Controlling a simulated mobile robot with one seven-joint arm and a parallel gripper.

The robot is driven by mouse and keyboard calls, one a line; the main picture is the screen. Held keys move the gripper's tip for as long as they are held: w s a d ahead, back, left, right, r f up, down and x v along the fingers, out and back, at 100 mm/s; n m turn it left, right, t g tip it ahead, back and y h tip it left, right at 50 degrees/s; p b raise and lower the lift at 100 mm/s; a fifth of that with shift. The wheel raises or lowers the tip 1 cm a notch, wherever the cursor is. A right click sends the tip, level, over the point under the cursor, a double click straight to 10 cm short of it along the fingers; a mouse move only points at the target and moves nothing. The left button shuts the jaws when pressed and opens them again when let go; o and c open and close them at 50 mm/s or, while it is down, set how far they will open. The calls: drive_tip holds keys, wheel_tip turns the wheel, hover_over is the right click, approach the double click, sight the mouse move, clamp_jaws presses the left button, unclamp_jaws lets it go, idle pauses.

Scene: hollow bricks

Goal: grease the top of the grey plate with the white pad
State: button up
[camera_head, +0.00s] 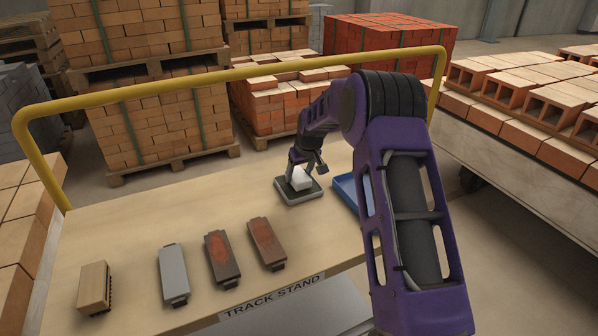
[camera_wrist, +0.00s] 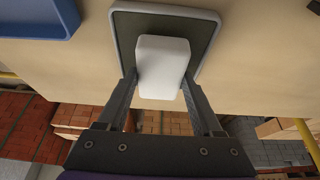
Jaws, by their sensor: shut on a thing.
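The white pad (camera_head: 301,178) is a small block held between the fingers of my gripper (camera_head: 299,172). In the wrist view my gripper (camera_wrist: 161,78) is shut on the white pad (camera_wrist: 163,62) from both sides. The pad is at a shallow grey-rimmed tray with a dark inside (camera_head: 287,195), which also shows in the wrist view (camera_wrist: 203,35). I cannot tell whether the pad touches the tray's floor. The grey plate (camera_head: 173,274) lies flat at the front of the table, left of two rusty brown plates (camera_head: 222,258) (camera_head: 267,243), away from my gripper.
A wooden-backed brush (camera_head: 94,287) lies at the table's front left. A blue tray (camera_head: 346,190) is right of the grey-rimmed tray, partly behind my arm. A yellow rail (camera_head: 240,73) runs along the table's back. The tabletop (camera_head: 150,220) behind the plates is clear.

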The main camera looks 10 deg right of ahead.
sight(299, 175)
drive_tip(key=shift+f+b, duration=0.5)
drive_tip(key=shift+f, duration=0.1)
idle(2.1)
drive_tip(key=shift+r+p, duration=1.8)
drive_tip(key=shift+r, duration=1.75)
